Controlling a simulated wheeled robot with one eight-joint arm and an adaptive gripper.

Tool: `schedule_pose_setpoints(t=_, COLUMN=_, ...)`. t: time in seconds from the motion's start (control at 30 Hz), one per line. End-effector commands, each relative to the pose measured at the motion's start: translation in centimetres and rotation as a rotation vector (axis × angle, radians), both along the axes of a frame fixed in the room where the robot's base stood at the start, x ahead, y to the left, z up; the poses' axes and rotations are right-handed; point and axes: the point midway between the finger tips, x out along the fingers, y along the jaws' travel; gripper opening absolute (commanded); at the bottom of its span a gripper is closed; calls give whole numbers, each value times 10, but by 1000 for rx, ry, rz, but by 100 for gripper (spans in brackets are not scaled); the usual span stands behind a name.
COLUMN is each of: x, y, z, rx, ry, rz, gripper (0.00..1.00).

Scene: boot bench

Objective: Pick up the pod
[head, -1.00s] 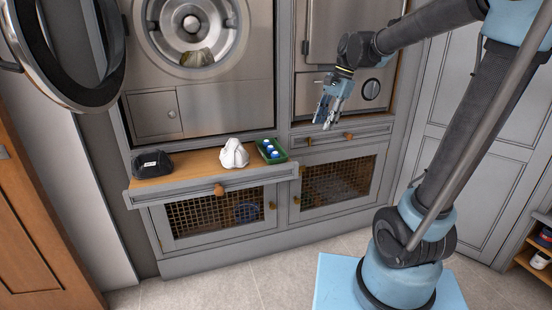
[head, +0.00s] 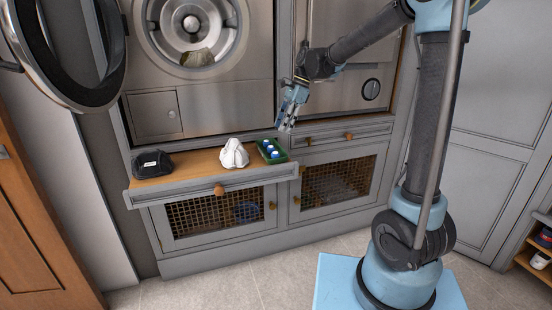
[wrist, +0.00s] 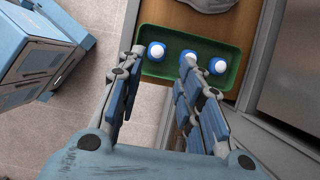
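Three blue pods with white tops sit in a row in a small green tray (head: 285,158) on the pulled-out wooden shelf. In the wrist view the pods are the left one (wrist: 155,51), the middle one, partly hidden behind a finger, and the right one (wrist: 217,66), all in the tray (wrist: 232,78). My gripper (head: 287,126) is open and empty, above and slightly right of the tray in the head view. In the wrist view the gripper's fingertips (wrist: 163,58) overlap the near side of the tray, with the left and middle pods by the tips.
A white cap-like item (head: 234,154) and a black pouch-like item (head: 152,164) lie on the wooden shelf (head: 195,164) left of the tray. A round open door (head: 118,60) hangs at the upper left. Cabinet fronts with mesh stand below; the floor in front is clear.

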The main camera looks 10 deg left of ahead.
Motion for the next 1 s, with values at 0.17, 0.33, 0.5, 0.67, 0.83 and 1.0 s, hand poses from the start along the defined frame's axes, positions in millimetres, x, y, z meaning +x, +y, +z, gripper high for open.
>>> schedule_pose_setpoints(t=0.17, x=-7, y=11, z=-30, rx=0, ry=0, rz=3, gripper=33)
schedule_pose_setpoints(t=0.33, x=-11, y=18, z=-50, rx=0, ry=0, rz=1, gripper=33)
schedule_pose_setpoints(t=0.5, x=-13, y=20, z=-58, rx=0, ry=0, rz=1, gripper=33)
schedule_pose_setpoints(t=0.67, x=-17, y=26, z=-73, rx=1, ry=-1, rz=3, gripper=33)
schedule_pose_setpoints(t=0.83, x=-22, y=32, z=-94, rx=1, ry=-1, rz=1, gripper=33)
schedule_pose_setpoints(t=1.0, x=-24, y=36, z=-104, rx=0, ry=0, rz=1, gripper=33)
